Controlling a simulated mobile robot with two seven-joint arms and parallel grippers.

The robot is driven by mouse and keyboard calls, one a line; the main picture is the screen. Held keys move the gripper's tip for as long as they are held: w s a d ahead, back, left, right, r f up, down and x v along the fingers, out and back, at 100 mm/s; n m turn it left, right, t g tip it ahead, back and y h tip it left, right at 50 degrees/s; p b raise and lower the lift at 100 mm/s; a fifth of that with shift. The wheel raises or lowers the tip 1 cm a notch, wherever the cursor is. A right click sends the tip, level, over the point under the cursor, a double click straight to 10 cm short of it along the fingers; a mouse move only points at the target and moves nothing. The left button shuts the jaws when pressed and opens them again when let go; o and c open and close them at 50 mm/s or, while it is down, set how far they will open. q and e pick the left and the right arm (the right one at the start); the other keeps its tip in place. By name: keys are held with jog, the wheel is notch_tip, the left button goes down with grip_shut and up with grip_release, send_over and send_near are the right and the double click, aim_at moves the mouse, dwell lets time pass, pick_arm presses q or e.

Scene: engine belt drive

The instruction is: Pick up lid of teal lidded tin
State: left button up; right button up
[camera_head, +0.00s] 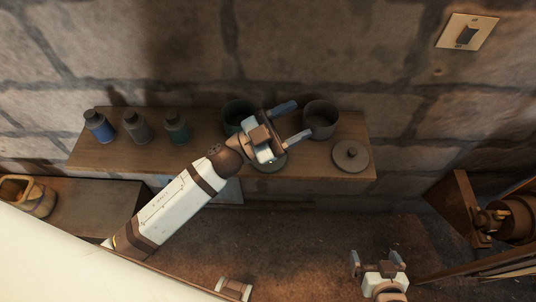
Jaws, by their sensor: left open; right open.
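A dark teal open tin (236,112) stands on the wooden wall shelf, partly behind my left gripper. A round greenish lid (275,165) lies on the shelf in front of it, mostly hidden under my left gripper. My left gripper (292,122) is open and empty over the shelf, its fingers pointing right toward a grey tin. I cannot tell its height above the lid. My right gripper (376,258) is open and empty, low at the right, away from the shelf.
The grey open tin (320,117) stands right of the teal one, its knobbed lid (351,155) on the shelf (215,151). Blue (99,126), grey (136,127) and green (177,128) bottles stand at left. A stone wall is close behind. A wooden frame (463,207) stands at right.

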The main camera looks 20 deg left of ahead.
pick_arm(q)
jog(key=s+d+f+m+g+y, duration=0.25)
jog(key=d+m+g, duration=0.35)
jog(key=m+g, duration=0.9)
jog(key=w+a+f+n+t+y+b, duration=0.15)
jog(key=w+a+n+y, duration=0.55)
jog(key=a+y, duration=0.75)
jog(key=shift+m+g, duration=0.25)
jog(key=shift+m, duration=0.05)
jog(key=f, duration=0.3)
jog(key=d+f, duration=0.1)
jog(key=f, duration=0.1)
jog(key=f+p, duration=0.1)
jog(key=f, duration=0.2)
jog(key=shift+d+f, duration=0.3)
jog(key=f, duration=0.2)
jog(key=f+p, duration=0.1)
jog(key=f, duration=0.1)
jog(key=shift+s+f, duration=0.2)
jog(key=shift+f, duration=0.1)
jog(key=shift+d+f+p, duration=0.1)
jog(key=shift+f+p, duration=0.2)
jog(key=shift+f, duration=0.15)
